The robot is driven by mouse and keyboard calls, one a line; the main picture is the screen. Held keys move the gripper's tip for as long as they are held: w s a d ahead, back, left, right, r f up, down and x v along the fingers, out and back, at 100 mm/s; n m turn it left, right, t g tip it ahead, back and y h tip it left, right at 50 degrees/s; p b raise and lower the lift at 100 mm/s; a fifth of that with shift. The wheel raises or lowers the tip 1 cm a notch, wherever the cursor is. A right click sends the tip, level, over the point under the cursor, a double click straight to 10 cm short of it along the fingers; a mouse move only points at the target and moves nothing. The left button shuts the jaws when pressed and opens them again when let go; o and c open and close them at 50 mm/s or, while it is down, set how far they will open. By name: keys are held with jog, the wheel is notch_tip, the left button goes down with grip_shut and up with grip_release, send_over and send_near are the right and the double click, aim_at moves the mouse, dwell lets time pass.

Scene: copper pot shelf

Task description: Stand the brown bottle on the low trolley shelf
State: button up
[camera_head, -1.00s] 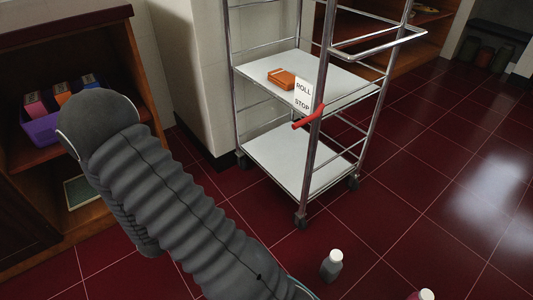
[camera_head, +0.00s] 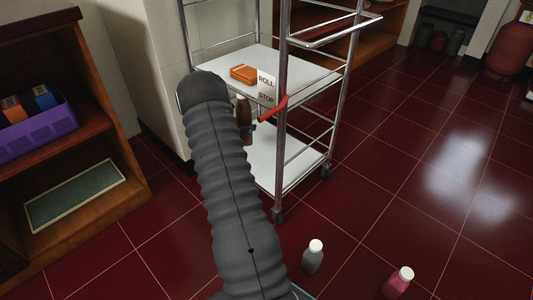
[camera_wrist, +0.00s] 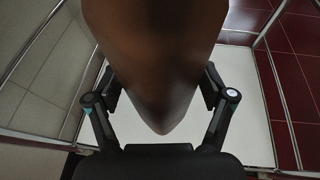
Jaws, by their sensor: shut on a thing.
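The brown bottle (camera_head: 244,112) shows upright beside the end of my arm in the head view, in front of the trolley. In the wrist view the brown bottle (camera_wrist: 155,50) fills the upper middle. My gripper (camera_wrist: 161,88) is shut on it, with one finger on each side. The low trolley shelf (camera_head: 303,162) is a white board near the floor, partly hidden by my arm. It also shows as a white surface (camera_wrist: 248,125) behind the bottle in the wrist view. I cannot tell whether the bottle touches the shelf.
The upper trolley shelf (camera_head: 225,58) carries an orange box (camera_head: 243,73). A grey bottle (camera_head: 313,257) and a pink bottle (camera_head: 397,283) stand on the floor. A wooden cabinet (camera_head: 105,125) is at left.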

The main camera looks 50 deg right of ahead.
jog(key=s+d+m+g, duration=0.1)
jog(key=s+d, duration=0.3)
jog(key=d, duration=0.2)
jog(key=shift+g, duration=0.3)
jog(key=shift+w+a+f+b, duration=0.3)
jog(key=shift+w+a+f, duration=0.15)
jog(key=shift+w+f, duration=1.4)
jog(key=shift+w+a+f+b, duration=0.25)
jog(key=shift+w+a+f, duration=0.25)
jog(key=shift+w+f, duration=1.25)
jog(key=shift+w+a+f+b, duration=0.3)
jog(key=shift+w+a+f, duration=0.15)
jog(key=shift+w+f, duration=1.4)
jog(key=shift+w+r, duration=0.2)
jog(key=shift+f, duration=0.15)
jog(key=o, duration=1.1)
jog(key=shift+o, duration=0.2)
